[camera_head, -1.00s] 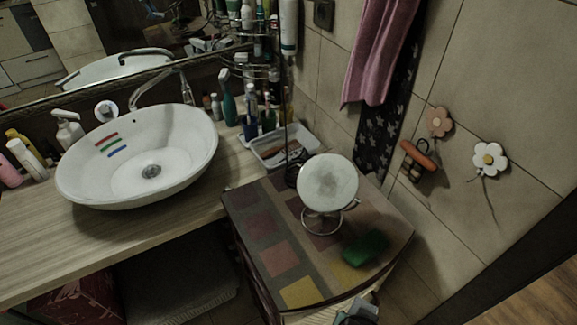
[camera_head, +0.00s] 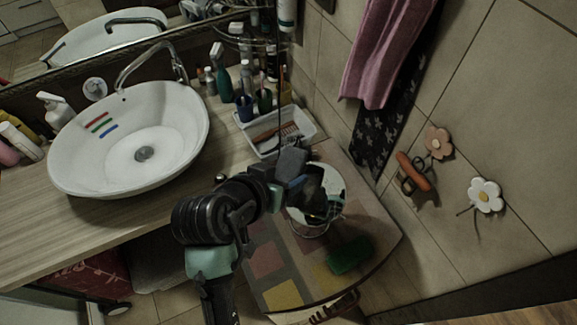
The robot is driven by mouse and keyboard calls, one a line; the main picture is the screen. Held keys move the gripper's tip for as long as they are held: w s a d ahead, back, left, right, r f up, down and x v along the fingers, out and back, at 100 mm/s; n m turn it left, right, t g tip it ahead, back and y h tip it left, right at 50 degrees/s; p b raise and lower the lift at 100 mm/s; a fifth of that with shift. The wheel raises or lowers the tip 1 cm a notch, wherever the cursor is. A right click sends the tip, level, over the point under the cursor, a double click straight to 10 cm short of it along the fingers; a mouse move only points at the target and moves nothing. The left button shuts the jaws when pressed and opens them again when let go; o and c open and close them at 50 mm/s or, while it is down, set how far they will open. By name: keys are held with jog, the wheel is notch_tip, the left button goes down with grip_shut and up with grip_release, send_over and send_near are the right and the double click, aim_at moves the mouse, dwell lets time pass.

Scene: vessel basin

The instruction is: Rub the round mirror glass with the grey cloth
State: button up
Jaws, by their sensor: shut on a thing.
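The round mirror (camera_head: 333,181) stands on a wire stand on the patterned cabinet top, right of the basin. My arm reaches in from below, and my gripper (camera_head: 312,192) is in front of the mirror, covering the left and middle of its glass. The gripper is shut on a dark grey thing, which seems to be the grey cloth, though it is dark and mostly hidden by the gripper. Whether it touches the glass cannot be told.
A green sponge-like block (camera_head: 348,255) lies on the cabinet top (camera_head: 268,262) in front of the mirror. A white tray (camera_head: 303,119) with brushes stands behind it. The white basin (camera_head: 130,150) is at left. A pink towel (camera_head: 385,60) hangs on the tiled wall at right.

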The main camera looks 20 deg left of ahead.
aim_at(313, 191)
jog(key=shift+w+f+b, duration=0.15)
jog(key=shift+f+b, duration=0.55)
jog(key=shift+f, duration=0.1)
jog(key=f+b, duration=0.1)
jog(key=w+f+b, duration=0.1)
jog(key=f+b, duration=0.1)
jog(key=shift+w+d+f, duration=0.15)
jog(key=shift+w+d, duration=0.15)
jog(key=shift+w, duration=0.1)
jog(key=shift+w+d+f+b, duration=0.1)
jog(key=shift+w+f+b, duration=0.15)
jog(key=shift+f+b, duration=0.2)
jog(key=shift+w+d+f+b, duration=0.1)
jog(key=shift+w+f+b, duration=0.1)
jog(key=shift+f+b, duration=0.2)
